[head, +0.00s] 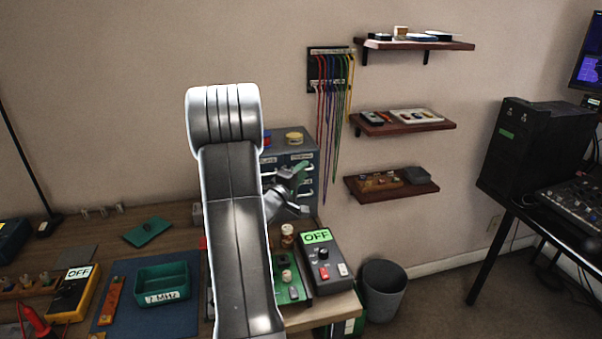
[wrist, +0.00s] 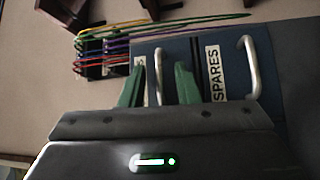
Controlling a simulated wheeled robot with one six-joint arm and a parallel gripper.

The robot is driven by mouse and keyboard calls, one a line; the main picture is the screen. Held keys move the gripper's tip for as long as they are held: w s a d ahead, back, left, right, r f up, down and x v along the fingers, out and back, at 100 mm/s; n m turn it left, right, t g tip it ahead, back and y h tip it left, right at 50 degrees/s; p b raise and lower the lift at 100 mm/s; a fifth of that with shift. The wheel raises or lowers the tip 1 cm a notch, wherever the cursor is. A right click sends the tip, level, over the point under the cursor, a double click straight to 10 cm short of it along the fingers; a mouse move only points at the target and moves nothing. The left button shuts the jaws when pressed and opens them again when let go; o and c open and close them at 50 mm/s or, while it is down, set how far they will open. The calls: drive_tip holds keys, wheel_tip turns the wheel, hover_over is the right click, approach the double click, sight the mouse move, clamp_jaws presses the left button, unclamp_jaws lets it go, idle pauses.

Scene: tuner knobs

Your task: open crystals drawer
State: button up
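The blue-grey drawer cabinet (head: 308,142) stands at the back of the bench, partly hidden behind my arm in the head view. In the wrist view its front (wrist: 200,50) appears turned sideways, with a drawer labelled SPARES (wrist: 214,73) and its metal handle (wrist: 250,65). Another metal handle (wrist: 158,72) is seen between the two green fingers of my gripper (wrist: 160,88). The fingers are apart; I cannot tell whether they touch that handle. The label beside it is mostly covered by a finger, so I cannot read it. No crystals label is legible.
A black device with an OFF display (head: 318,250) and a green board (head: 290,290) lie on the bench before the cabinet. Coloured cables (head: 333,110) hang on the wall right of it, beside shelves (head: 392,187). A bin (head: 384,292) stands right of the bench.

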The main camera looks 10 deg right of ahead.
clamp_jaws()
drive_tip(key=shift+s, duration=0.15)
drive_tip(key=s+b, duration=0.1)
drive_tip(key=s, duration=1)
drive_tip(key=shift+s+d, duration=0.2)
unclamp_jaws()
